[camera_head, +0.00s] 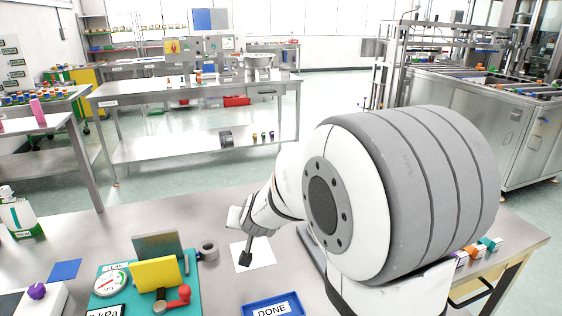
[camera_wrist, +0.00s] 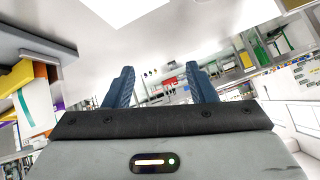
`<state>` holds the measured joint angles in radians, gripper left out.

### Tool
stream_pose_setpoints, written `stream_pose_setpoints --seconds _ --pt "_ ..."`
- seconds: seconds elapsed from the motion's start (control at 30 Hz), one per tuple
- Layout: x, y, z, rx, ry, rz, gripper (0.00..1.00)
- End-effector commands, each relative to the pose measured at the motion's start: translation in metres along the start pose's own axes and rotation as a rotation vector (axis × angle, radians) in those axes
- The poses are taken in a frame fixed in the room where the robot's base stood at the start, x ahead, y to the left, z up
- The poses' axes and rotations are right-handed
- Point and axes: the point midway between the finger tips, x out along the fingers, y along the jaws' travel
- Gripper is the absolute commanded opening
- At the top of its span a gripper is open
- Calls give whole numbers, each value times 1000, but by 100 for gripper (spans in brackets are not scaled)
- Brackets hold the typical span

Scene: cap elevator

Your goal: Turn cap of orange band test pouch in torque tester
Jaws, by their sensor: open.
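My gripper (camera_head: 246,257) hangs over the steel table near a white sheet (camera_head: 262,254), seen small and partly from behind my arm. In the wrist view its two blue fingers (camera_wrist: 161,88) stand apart with nothing between them. I cannot pick out the orange band test pouch for certain. A small orange piece (camera_head: 474,249) sits between purple and teal ones at the table's right edge, partly behind my arm. A white device with a purple knob or cap (camera_head: 37,291) is cut off at the bottom left; I cannot tell whether it is the torque tester.
A teal leak-test fixture (camera_head: 110,285) with a gauge, a yellow plate (camera_head: 155,274) and a red handle stands left of my gripper. A grey roll (camera_head: 209,251), blue square (camera_head: 66,270), white-green pouch (camera_head: 20,218) and blue DONE tray (camera_head: 272,309) are nearby. Another bench (camera_head: 135,95) stands behind.

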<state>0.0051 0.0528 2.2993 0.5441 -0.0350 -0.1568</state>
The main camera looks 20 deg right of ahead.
Motion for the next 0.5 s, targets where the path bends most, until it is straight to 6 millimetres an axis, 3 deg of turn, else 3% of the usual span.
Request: stream_pose_setpoints --seconds 0.03,0.2,0.33,0.5 --pt "8 3 -30 47 73 40 51" --pt "36 44 -98 181 352 253 51" --pt "39 90 -126 235 540 489 51" --pt "22 140 -132 240 716 799 51"
